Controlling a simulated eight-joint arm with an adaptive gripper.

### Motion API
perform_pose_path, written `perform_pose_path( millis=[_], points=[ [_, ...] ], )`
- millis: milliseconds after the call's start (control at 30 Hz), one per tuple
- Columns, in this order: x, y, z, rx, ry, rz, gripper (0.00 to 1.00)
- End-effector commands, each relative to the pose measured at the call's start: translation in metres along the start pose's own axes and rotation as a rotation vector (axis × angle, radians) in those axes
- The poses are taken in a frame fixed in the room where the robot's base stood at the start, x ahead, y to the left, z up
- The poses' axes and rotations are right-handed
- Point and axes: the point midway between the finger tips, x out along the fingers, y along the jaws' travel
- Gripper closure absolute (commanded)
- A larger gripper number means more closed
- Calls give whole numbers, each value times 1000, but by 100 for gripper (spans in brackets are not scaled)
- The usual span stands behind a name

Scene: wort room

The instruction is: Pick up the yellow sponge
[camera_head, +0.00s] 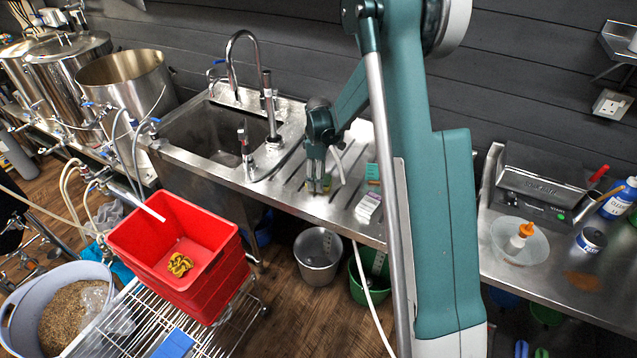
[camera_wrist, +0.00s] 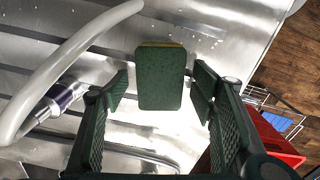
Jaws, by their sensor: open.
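The sponge (camera_wrist: 160,80) shows in the wrist view as an upright rectangle with a dark green face and a thin yellow edge at its top. It sits on the metal counter (camera_wrist: 190,45). My gripper (camera_wrist: 161,92) is open, with one finger on each side of the sponge and a visible gap on both sides. In the head view my gripper (camera_head: 318,183) points down over the ridged drainboard (camera_head: 290,186), right of the sink. The sponge is mostly hidden by the fingers there, and I cannot clearly make it out.
A pale hose (camera_wrist: 75,60) with a metal fitting curves close on the left in the wrist view. A red crate (camera_head: 200,235) stands at the front left. A tall faucet (camera_head: 268,105) rises by the sink.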

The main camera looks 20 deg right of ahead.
Motion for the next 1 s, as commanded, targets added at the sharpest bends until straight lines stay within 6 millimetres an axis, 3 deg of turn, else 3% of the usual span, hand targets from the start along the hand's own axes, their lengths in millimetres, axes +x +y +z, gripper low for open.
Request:
perform_pose_path(
  millis=[633,833,1000],
  points=[
    [5,0,0,0,0,0,43],
    [5,0,0,0,0,0,65],
    [5,0,0,0,0,0,65]
  ],
)
